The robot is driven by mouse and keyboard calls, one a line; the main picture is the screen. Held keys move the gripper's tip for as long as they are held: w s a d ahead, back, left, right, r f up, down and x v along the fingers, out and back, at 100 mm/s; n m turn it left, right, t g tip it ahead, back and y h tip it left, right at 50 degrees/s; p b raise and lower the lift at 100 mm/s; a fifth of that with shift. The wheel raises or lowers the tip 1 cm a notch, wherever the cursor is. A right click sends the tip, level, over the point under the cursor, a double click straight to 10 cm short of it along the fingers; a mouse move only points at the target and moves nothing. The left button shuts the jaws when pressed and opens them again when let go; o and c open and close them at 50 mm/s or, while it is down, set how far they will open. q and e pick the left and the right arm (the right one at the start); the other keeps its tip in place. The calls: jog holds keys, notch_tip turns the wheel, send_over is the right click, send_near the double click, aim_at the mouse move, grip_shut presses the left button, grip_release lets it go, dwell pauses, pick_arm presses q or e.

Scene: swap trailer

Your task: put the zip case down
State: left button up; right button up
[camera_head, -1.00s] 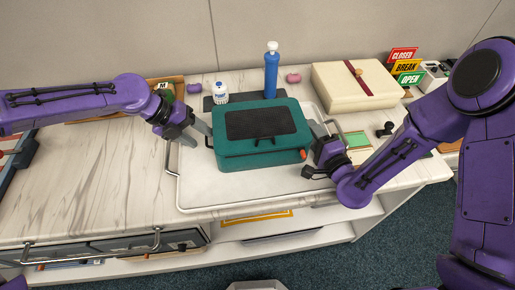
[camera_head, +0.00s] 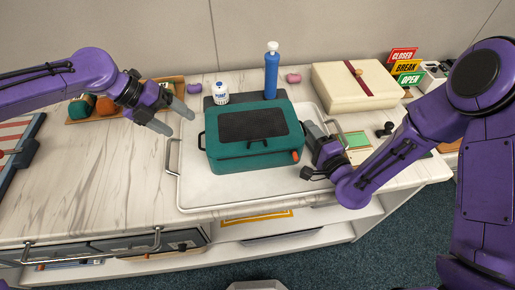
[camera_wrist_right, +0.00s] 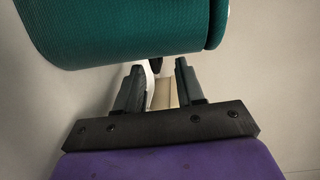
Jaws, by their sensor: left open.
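The teal zip case (camera_head: 254,160) with a dark top panel sits on the white tray (camera_head: 195,194), turned slightly. Its left handle (camera_head: 202,140) is free. My left gripper (camera_head: 177,120) is open and empty, left of the case and apart from it. My right gripper (camera_head: 318,138) is at the case's right end. In the right wrist view its fingers (camera_wrist_right: 160,82) stand apart with a gap between them, and the case's teal side (camera_wrist_right: 110,35) is just beyond. A small dark part, perhaps the right handle, shows near the fingertips.
A blue bottle (camera_head: 271,75) and a white bottle (camera_head: 220,94) stand behind the tray. A cream box (camera_head: 352,88) is at the back right. A wooden tray (camera_head: 135,105) with round items is at the back left. The counter's left middle is clear.

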jog(key=o, duration=0.4)
jog(key=shift+d, duration=0.1)
jog(key=shift+r, duration=0.1)
notch_tip(320, 180, up, 10)
jog(key=shift+w+f, duration=0.1)
jog(key=shift+d, duration=0.1)
jog(key=d+p, duration=0.1)
jog(key=d, duration=0.5)
dwell(0.5)
jog(key=shift+a, duration=0.1)
